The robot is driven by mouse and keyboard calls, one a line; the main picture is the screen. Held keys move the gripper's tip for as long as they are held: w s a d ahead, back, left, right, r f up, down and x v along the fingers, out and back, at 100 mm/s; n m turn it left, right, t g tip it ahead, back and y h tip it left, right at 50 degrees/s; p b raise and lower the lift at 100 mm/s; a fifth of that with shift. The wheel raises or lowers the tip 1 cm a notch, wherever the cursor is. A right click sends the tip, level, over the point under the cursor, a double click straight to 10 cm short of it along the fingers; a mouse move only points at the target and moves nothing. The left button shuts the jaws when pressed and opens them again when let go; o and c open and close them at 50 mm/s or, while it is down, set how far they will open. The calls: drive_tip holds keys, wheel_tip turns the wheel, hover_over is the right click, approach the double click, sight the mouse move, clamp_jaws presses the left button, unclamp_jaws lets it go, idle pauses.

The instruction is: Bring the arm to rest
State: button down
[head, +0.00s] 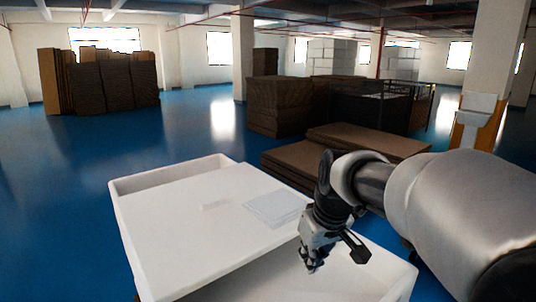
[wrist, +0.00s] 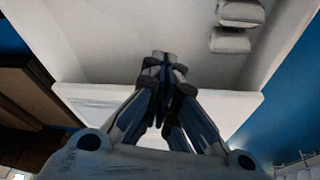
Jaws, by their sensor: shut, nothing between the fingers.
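My arm comes in from the right edge of the head view, and my gripper (head: 316,258) hangs from it, pointing down over the near right part of a white tub-like container (head: 126,216). In the wrist view my gripper (wrist: 166,62) has its two fingers together at the tips, with nothing between them. The container also shows in the wrist view (wrist: 230,103), with its wall behind the fingers. I cannot tell how far the fingertips are above its floor.
A white panel (head: 215,225) with a thin flat plate (head: 274,208) covers part of the container. Two pale rounded blocks (wrist: 230,40) show in the wrist view. Low brown stacks (head: 375,143) stand behind my arm. Blue floor (head: 60,200) is clear to the left.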

drive_tip(key=s+d+f+m+b, duration=0.1)
drive_tip(key=s+f+b, duration=0.1)
drive_tip(key=s, duration=0.6)
drive_tip(key=s+d+f+m+b, duration=0.2)
drive_tip(key=s+f, duration=0.1)
drive_tip(key=s, duration=0.6)
drive_tip(key=s+d+f+m+t+h+b, duration=0.1)
drive_tip(key=s+d+f, duration=0.1)
drive_tip(key=s, duration=0.6)
drive_tip(key=shift+s+f+m+b, duration=0.15)
drive_tip(key=shift+f+m+b, duration=0.2)
drive_tip(key=shift+f, duration=0.5)
